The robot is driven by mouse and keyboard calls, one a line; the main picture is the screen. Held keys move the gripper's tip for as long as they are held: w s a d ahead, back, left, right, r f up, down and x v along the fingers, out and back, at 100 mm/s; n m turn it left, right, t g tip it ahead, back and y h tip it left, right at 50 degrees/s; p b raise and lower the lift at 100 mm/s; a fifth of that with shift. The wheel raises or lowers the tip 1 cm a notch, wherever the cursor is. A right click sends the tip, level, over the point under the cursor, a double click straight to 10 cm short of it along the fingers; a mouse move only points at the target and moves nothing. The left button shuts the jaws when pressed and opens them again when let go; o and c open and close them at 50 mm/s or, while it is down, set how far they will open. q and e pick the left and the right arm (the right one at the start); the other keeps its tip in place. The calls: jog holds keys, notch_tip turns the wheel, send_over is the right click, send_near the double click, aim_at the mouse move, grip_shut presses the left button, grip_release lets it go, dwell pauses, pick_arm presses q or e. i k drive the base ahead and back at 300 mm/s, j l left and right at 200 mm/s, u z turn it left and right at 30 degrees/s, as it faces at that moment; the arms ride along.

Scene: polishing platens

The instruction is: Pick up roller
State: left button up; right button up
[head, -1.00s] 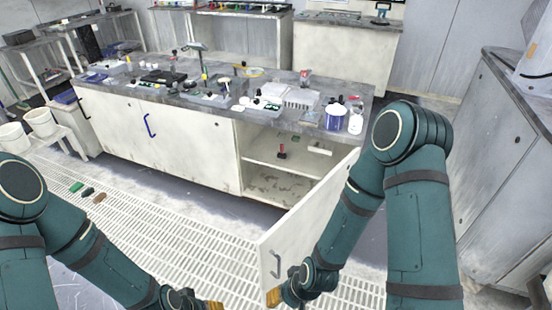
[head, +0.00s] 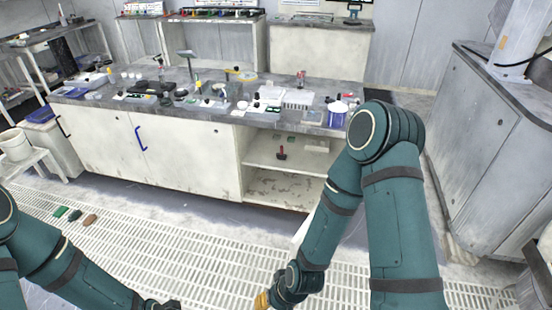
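A small red and dark object (head: 281,153), possibly the roller, stands on the shelf inside the open cabinet (head: 262,178). It is too small to identify for sure. My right gripper (head: 262,299) is low at the bottom edge, in front of and well below the cabinet opening. Only its yellowish tip part shows. My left gripper (head: 166,304) is at the bottom edge to the left, mostly cut off. Neither gripper is near the red object, and their fingers cannot be made out.
The cabinet door (head: 301,232) is mostly hidden behind my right arm. The worktop (head: 225,78) above is crowded with bottles, trays and tools. A pale block (head: 316,146) lies on the shelf. A grey cabinet (head: 480,150) stands at right.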

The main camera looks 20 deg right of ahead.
aim_at(281, 156)
jog(key=i+j, duration=0.15)
jog(key=j, duration=0.15)
jog(key=i+j+z, duration=0.1)
jog(key=j, duration=0.2)
jog(key=i+j, duration=0.15)
jog(key=j, duration=0.15)
jog(key=i+j+z, duration=0.25)
jog(key=i+j, duration=0.55)
jog(key=i+l+z, duration=0.2)
jog(key=i, duration=1.1)
jog(key=i+l, duration=0.4)
jog(key=i+l+z, duration=0.05)
jog(key=i, duration=0.05)
